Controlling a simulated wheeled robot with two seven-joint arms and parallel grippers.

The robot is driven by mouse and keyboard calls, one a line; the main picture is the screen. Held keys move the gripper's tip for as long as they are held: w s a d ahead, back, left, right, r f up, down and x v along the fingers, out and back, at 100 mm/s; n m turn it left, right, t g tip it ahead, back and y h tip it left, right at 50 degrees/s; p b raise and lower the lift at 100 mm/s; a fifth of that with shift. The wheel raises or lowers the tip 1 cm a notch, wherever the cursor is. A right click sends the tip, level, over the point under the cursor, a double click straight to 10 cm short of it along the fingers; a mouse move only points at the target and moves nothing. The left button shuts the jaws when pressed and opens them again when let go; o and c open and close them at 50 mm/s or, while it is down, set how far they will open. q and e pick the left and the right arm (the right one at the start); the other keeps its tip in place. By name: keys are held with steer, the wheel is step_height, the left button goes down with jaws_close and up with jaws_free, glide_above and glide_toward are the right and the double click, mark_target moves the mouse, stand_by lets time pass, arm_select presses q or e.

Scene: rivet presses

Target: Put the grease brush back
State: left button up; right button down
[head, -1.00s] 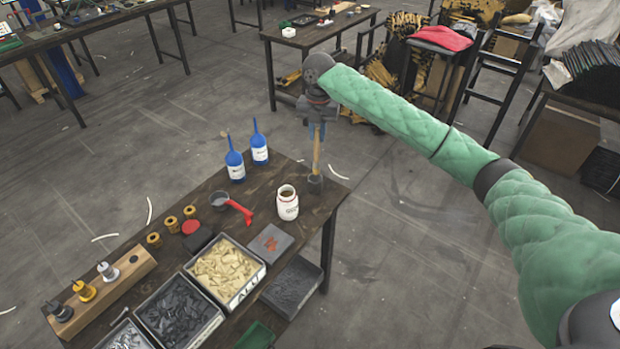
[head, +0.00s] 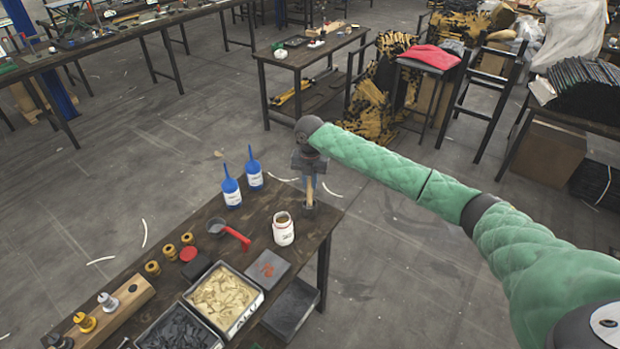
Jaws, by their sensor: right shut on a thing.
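The grease brush (head: 310,189) shows as a light wooden handle, nearly upright, below my right gripper (head: 309,171). My right gripper points down over the far right corner of the table and is shut on the brush's upper part. The brush's lower end meets a small dark cup (head: 309,209) on that corner. The bristles are hidden, and I cannot tell how deep they sit in the cup. My left gripper is not in view.
On the wooden table (head: 262,204), a white open jar (head: 284,231) stands just left of and nearer than the cup. A red-handled scoop (head: 230,232) and parts bins (head: 224,298) lie nearer. Floor beyond the corner is clear.

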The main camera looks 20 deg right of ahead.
steer(key=shift+f, duration=0.2)
steer(key=c, duration=1.3)
jaws_free()
steer(key=shift+c, duration=0.2)
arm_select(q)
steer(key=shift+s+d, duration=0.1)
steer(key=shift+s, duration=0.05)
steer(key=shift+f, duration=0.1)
arm_select(e)
steer(key=shift+r, duration=0.1)
steer(key=shift+r+b, duration=0.15)
steer(key=shift+b, duration=0.15)
step_height(320, 180, up, 6)
steer(key=b, duration=0.3)
steer(key=shift+w+r, duration=0.1)
steer(key=shift+r, duration=0.15)
step_height(320, 180, up, 4)
steer(key=shift+f+b, duration=0.25)
steer(key=shift+b, duration=0.6)
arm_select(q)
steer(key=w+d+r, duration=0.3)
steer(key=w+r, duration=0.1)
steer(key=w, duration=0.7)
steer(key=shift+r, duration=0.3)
arm_select(e)
steer(key=shift+r, duration=0.85)
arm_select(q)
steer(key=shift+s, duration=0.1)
arm_select(e)
steer(key=shift+f, duration=0.1)
